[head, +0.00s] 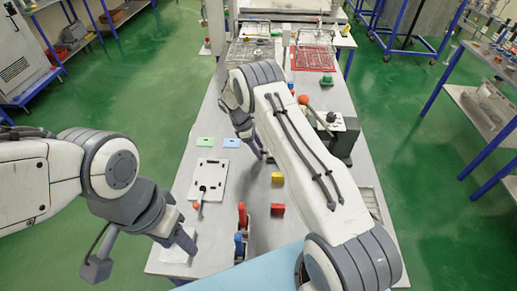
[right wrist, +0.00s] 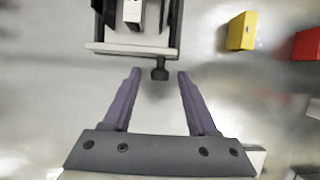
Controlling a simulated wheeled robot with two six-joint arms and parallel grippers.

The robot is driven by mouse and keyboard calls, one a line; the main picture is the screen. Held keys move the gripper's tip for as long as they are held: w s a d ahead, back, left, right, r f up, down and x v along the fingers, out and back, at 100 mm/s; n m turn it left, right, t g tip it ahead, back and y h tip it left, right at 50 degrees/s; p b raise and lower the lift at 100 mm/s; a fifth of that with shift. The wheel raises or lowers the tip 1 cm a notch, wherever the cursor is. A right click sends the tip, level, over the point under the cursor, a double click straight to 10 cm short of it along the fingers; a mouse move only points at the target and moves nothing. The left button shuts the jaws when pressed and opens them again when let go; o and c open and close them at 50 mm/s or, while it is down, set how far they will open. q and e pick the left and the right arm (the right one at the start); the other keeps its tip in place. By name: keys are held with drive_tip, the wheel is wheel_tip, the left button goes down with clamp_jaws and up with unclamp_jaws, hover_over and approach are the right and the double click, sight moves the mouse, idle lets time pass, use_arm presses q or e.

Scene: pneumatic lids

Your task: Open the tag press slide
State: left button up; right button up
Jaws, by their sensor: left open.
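In the right wrist view, a press-like device (right wrist: 131,30) with a pale front plate and dark sides stands at the top. A short dark knob (right wrist: 159,73) sticks out of its front plate toward me. My right gripper (right wrist: 156,75) is open, with one purple finger on each side of the knob and gaps on both sides. In the head view, a grey and dark machine (head: 345,137) stands right of my right arm, partly hidden; it may be this device. My right gripper also shows there (head: 260,154), low over the table. My left gripper (head: 140,254) is open and empty at the left.
A yellow block (head: 277,178) and a red block (head: 277,209) lie on the table (head: 225,262) near my right gripper. A white plate (head: 208,180) with a dark fitting lies to the left. Red and blue upright parts stand at the front. Wire trays are at the back.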

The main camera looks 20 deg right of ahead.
drive_tip(key=shift+a+r, duration=0.1)
drive_tip(key=shift+r, duration=0.15)
drive_tip(key=b+v, duration=0.3)
drive_tip(key=v, duration=0.6)
drive_tip(key=shift+a+r+b, duration=0.15)
drive_tip(key=shift+r+b, duration=0.25)
drive_tip(key=shift+w, duration=0.1)
